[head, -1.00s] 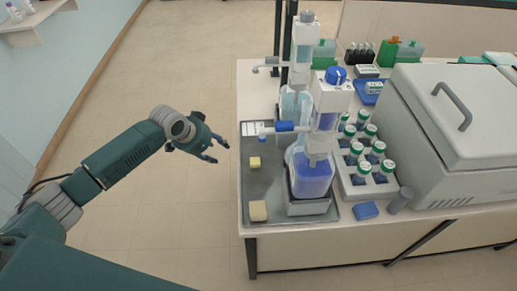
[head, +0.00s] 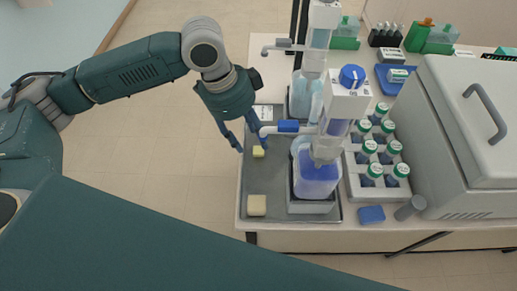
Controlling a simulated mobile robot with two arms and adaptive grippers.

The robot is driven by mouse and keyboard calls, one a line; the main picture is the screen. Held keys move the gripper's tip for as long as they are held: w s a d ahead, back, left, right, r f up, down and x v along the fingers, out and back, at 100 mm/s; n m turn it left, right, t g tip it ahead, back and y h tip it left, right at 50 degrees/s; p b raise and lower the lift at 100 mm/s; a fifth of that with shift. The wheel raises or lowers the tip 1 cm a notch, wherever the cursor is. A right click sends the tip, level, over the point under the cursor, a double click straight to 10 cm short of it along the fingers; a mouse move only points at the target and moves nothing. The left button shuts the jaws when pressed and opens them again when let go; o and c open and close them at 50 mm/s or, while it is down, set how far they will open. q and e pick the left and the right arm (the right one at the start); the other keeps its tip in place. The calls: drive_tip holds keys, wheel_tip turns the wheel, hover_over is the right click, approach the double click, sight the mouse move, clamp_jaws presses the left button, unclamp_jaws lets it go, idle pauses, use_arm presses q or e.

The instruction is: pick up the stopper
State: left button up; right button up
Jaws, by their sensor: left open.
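A small pale-yellow block (head: 258,152), which may be the stopper, lies on the grey metal tray (head: 268,214) at the table's left end. A larger cream block (head: 257,205) lies nearer the tray's front left corner. I cannot tell for sure which piece is the stopper. My left gripper (head: 250,147) is open and empty, its fingers pointing down over the tray's left edge. One fingertip overlaps the small yellow block in the picture; I cannot tell whether they touch. My right gripper is not in view.
Two bottle-top dispensers stand close right of the gripper, the nearer on a blue-filled bottle (head: 316,180), its blue-sleeved spout (head: 288,127) reaching toward my fingers. A white rack (head: 371,192) of several green-capped vials, a blue block (head: 371,214) and a large grey-lidded box (head: 470,130) stand farther right.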

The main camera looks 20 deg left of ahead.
sight(259, 150)
use_arm(q)
drive_tip(key=shift+w+p+x, duration=0.15)
drive_tip(key=shift+p+x, duration=0.15)
drive_tip(key=shift+x, duration=1.15)
drive_tip(key=shift+w+p+x, duration=0.15)
drive_tip(key=shift+p+x, duration=0.15)
drive_tip(key=shift+x, duration=1.15)
drive_tip(key=shift+r, duration=0.1)
drive_tip(key=c, duration=0.7)
